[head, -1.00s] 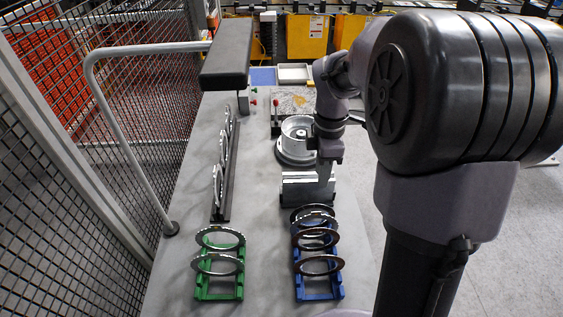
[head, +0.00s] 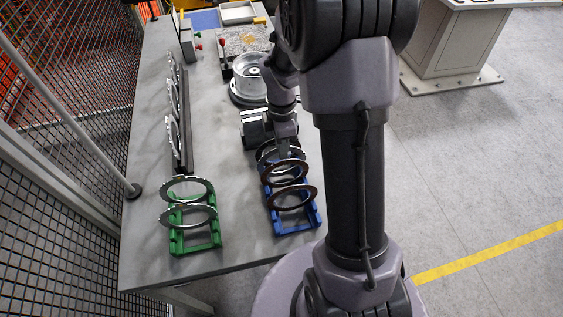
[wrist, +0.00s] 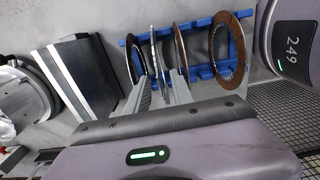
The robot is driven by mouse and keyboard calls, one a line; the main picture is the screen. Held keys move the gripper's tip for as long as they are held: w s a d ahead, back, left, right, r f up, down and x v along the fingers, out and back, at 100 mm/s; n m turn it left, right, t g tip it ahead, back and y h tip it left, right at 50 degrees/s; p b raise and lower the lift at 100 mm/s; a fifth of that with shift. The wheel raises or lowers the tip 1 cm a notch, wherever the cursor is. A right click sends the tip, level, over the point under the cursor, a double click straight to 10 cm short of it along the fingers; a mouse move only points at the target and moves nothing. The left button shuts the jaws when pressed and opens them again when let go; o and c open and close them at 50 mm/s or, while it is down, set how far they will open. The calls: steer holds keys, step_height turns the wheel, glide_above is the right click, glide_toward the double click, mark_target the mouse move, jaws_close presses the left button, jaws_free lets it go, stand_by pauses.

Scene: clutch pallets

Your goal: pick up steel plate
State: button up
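A blue rack (head: 301,222) stands at the front right of the grey table and holds several upright ring plates. In the wrist view, a thin silver steel plate (wrist: 154,52) stands edge-on in the blue rack (wrist: 200,73), between dark brown plates (wrist: 180,50). My gripper (wrist: 161,90) is open. Its two fingers reach down on either side of the steel plate, with a gap visible between them. In the head view, my gripper (head: 287,150) is at the rear end of the rack, where it and the brown plates partly hide the steel plate.
A green rack (head: 195,241) with silver rings stands to the left. A dark rack (head: 184,150) with several upright rings lies behind it. A dark grey block (head: 256,127) and a round metal housing (head: 248,92) stand behind the blue rack. Bare table lies between the racks.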

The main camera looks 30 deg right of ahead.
jaws_close()
stand_by(1.3)
